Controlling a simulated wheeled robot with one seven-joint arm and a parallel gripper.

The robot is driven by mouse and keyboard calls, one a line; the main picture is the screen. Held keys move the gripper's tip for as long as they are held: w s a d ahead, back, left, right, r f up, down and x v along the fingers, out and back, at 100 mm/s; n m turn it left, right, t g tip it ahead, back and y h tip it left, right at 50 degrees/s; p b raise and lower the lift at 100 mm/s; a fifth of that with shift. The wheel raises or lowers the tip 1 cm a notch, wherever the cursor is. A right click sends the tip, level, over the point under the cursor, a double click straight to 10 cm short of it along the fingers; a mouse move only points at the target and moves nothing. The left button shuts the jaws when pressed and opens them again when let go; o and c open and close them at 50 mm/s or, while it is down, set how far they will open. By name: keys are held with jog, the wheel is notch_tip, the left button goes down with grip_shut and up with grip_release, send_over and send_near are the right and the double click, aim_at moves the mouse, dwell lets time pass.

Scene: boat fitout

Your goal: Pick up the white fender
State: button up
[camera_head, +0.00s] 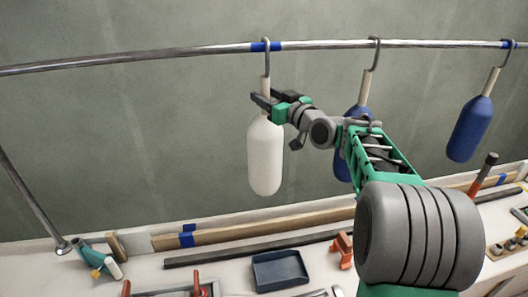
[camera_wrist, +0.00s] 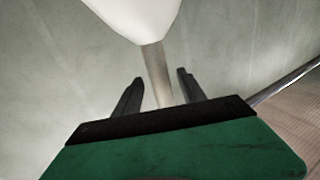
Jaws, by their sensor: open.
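The white fender (camera_head: 265,157) hangs upright from a hook on the metal rail (camera_head: 180,53), just below a blue band. Its beige neck (camera_head: 265,90) rises from the body to the hook. My gripper (camera_head: 262,99) is at the neck, just above the white body. In the wrist view, the white fender (camera_wrist: 138,14) shows at the top. Its neck (camera_wrist: 157,75) runs down between the two dark fingers of my gripper (camera_wrist: 160,82), with a gap visible on each side. The fingers are open.
Two blue fenders hang further right; one (camera_head: 354,118) is partly behind my arm, the other (camera_head: 470,129) is clear. Below are a dark tray (camera_head: 279,270), an orange clamp (camera_head: 343,248) and a green-handled tool (camera_head: 97,260). Open space lies left of the white fender.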

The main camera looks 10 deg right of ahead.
jog(key=p+x, duration=0.1)
jog(key=x, duration=0.2)
jog(key=shift+w+a, duration=0.2)
jog(key=shift+w, duration=0.05)
jog(key=shift+s+f, duration=0.1)
grip_shut()
dwell(0.9)
